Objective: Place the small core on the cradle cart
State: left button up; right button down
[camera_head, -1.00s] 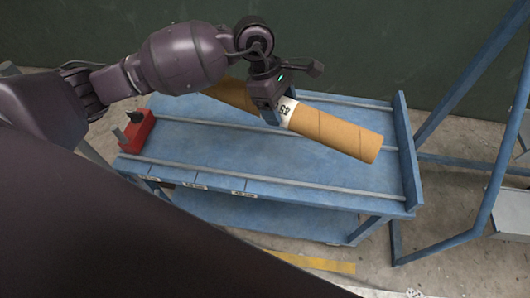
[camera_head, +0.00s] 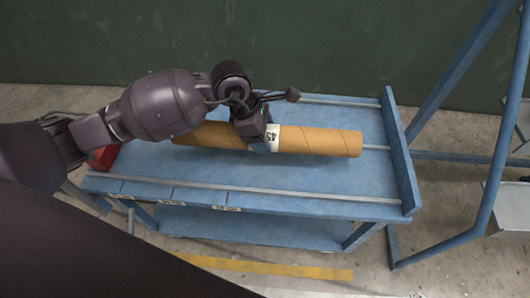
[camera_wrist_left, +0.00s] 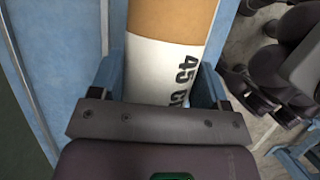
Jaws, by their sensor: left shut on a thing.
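The small core (camera_head: 318,141) is a brown cardboard tube with a white label reading 45. My left gripper (camera_head: 262,140) is shut around it at the label, and the core lies lengthwise over the blue cradle cart (camera_head: 300,182). In the left wrist view the fingers (camera_wrist_left: 160,88) stand on both sides of the labelled core (camera_wrist_left: 172,55). I cannot tell whether the core touches the cart top or hangs just above it. My right gripper is not in view.
Metal rails (camera_head: 260,193) run along the cart top, and a raised blue end plate (camera_head: 400,150) closes its right end. A red block (camera_head: 103,158) sits at the left end. Blue frame posts (camera_head: 478,190) stand to the right. A dark green wall is behind.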

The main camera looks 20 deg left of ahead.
pick_arm(q)
notch_tip(320, 180, down, 3)
jog(key=shift+f+b, duration=0.15)
jog(key=shift+b, duration=0.15)
jog(key=shift+f, duration=0.3)
notch_tip(320, 180, down, 5)
jog(key=shift+f+b, duration=0.1)
jog(key=shift+b, duration=0.7)
jog(key=shift+f, duration=0.1)
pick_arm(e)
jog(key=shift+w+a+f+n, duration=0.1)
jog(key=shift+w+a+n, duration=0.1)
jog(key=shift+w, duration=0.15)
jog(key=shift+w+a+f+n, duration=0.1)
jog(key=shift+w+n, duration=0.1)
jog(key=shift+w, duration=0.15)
